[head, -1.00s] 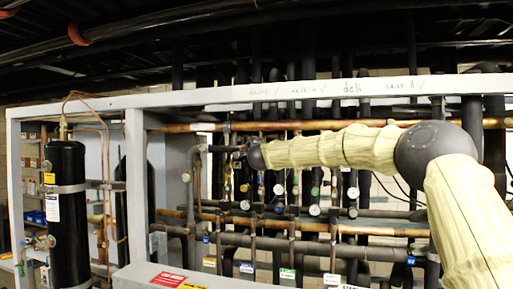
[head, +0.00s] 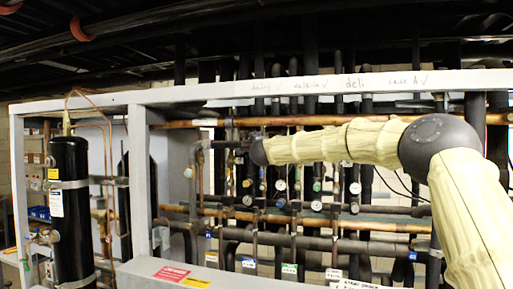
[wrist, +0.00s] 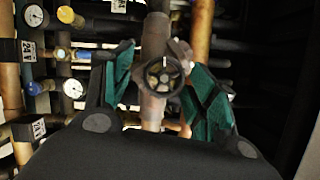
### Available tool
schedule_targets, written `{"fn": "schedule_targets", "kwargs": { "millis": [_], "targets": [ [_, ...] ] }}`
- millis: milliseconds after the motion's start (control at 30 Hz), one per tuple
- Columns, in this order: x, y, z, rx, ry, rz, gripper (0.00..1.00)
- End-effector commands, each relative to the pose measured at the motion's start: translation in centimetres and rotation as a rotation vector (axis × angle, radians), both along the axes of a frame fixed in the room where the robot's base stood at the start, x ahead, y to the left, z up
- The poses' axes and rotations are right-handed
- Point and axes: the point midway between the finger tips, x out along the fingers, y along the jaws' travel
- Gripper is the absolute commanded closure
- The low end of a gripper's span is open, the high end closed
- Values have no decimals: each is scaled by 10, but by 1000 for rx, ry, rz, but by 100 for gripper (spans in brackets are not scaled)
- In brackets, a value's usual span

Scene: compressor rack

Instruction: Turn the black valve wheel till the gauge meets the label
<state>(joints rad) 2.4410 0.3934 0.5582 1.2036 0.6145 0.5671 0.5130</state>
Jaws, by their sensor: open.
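In the wrist view, the black valve wheel (wrist: 162,75) is a small round spoked handwheel on a brownish vertical pipe, with a short pale mark at its top. My gripper (wrist: 158,66) is open, its two green-padded fingers on either side of the wheel; I cannot tell whether they touch it. Round white-faced gauges show at the left, one near the top (wrist: 34,15) and one lower (wrist: 73,88); their needles are too small to read. A white label (wrist: 28,50) hangs by them. In the head view, the wheel cannot be made out beyond my arm's end.
Copper pipes (head: 400,226) and dark pipes fill the rack behind a pale steel frame (head: 330,88). A black cylinder (head: 70,200) stands at the left. Several gauges and valves hang close together below my arm's end. Pipes crowd the space around my gripper.

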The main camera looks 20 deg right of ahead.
Motion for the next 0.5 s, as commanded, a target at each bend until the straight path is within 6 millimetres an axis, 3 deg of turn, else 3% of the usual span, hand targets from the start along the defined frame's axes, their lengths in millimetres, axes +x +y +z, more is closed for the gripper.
{"fn": "schedule_targets", "kwargs": {
  "millis": [167, 500],
  "targets": [
    [-15, 6, 0, -1, 0, 4, 42],
    [-66, 18, -3, -2, 0, 5, 42]
  ]
}}
